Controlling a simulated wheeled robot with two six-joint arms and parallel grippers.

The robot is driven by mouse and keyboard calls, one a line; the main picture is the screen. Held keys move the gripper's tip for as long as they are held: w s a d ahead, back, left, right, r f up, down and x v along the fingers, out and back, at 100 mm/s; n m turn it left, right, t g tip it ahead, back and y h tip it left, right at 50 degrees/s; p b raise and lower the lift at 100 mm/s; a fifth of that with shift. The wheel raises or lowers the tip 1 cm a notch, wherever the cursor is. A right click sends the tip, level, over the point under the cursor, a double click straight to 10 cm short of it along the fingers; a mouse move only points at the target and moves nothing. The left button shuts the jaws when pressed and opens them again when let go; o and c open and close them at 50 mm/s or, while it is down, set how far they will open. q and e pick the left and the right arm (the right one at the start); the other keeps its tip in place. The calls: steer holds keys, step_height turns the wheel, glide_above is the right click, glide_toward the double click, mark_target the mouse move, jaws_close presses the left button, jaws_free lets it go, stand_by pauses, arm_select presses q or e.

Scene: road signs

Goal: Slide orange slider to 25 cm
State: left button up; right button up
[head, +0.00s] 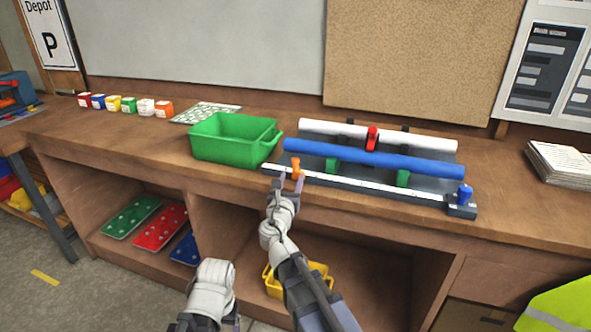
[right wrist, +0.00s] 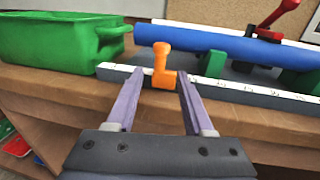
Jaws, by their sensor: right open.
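The orange slider (head: 296,168) stands upright near the left end of the white marked ruler rail (head: 375,190), on the front edge of a grey-based fixture. It also shows in the right wrist view (right wrist: 160,66). The numbers on the rail are too small to read. My right gripper (head: 288,182) is open at the slider. In the right wrist view its two fingers (right wrist: 160,80) stand on either side of the slider's foot, with gaps on both sides. My left gripper does not show; only a pale arm part shows at the bottom of the head view.
A green bin (head: 232,150) stands just left of the rail. Behind the rail lie a blue tube (head: 375,160) and a white tube with a red clamp (head: 371,139). A blue knob (head: 464,194) stands at the rail's right end. The rail between slider and knob looks clear.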

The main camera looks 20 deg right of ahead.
mark_target(295, 169)
steer(key=x, duration=0.7)
steer(key=shift+w+d, duration=0.1)
steer(key=shift+w, duration=0.05)
steer(key=shift+c, duration=0.2)
jaws_close()
stand_by(1.0)
